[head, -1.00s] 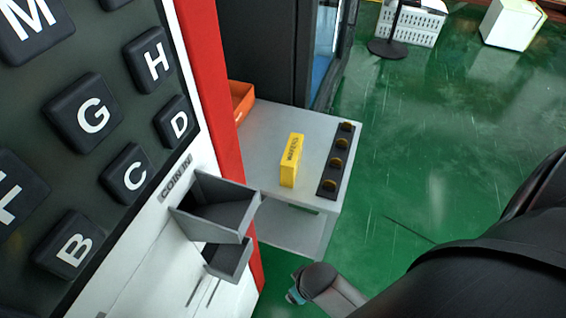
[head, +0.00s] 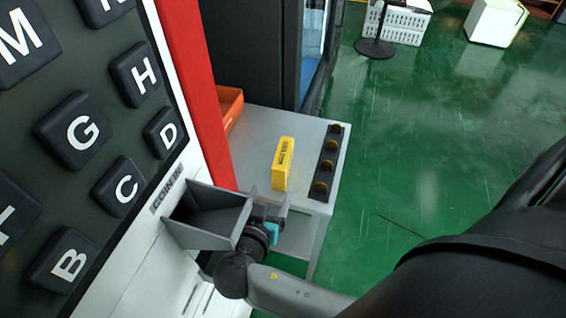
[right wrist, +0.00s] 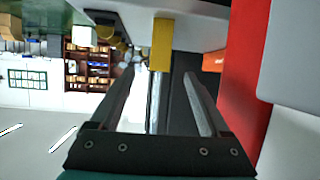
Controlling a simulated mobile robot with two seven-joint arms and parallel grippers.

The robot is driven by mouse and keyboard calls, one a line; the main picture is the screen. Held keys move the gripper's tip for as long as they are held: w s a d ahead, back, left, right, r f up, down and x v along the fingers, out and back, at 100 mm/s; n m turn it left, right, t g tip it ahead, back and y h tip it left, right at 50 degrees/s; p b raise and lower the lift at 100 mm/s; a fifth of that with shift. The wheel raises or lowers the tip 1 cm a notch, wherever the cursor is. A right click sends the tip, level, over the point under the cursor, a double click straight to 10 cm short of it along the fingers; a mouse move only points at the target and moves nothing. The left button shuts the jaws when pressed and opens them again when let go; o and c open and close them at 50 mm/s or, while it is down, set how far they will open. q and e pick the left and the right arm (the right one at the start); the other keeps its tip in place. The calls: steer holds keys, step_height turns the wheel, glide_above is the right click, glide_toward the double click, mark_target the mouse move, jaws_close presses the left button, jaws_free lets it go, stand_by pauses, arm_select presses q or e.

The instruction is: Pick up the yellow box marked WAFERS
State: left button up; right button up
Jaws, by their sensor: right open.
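The yellow box (head: 283,165) marked WAFERS stands upright on the light grey table (head: 255,140) beside the red and white vending machine. My right gripper (head: 275,210) is in front of the table's near edge, just right of the machine's coin tray, and is apart from the box. In the right wrist view the gripper (right wrist: 155,90) is open and empty, and the yellow box (right wrist: 162,45) shows ahead between its fingers. The fingertips are partly hard to make out in the head view. My left gripper is not in view.
A dark strip with several round gold pieces (head: 326,165) lies right of the box. An orange bin (head: 230,105) stands at the table's back left. The grey coin tray (head: 205,220) juts out close to my right gripper. Green floor (head: 420,130) is open to the right.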

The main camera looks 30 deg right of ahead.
mark_target(278, 175)
steer(key=x, duration=0.9)
steer(key=shift+w+d+r+b, duration=0.1)
steer(key=shift+w+d+b, duration=0.05)
steer(key=shift+w+b, duration=0.2)
steer(key=shift+r+x, duration=0.15)
steer(key=shift+x, duration=1.25)
steer(key=shift+r+x, duration=0.15)
steer(key=shift+x, duration=1.25)
steer(key=shift+d, duration=0.1)
steer(key=shift+c, duration=0.2)
jaws_close()
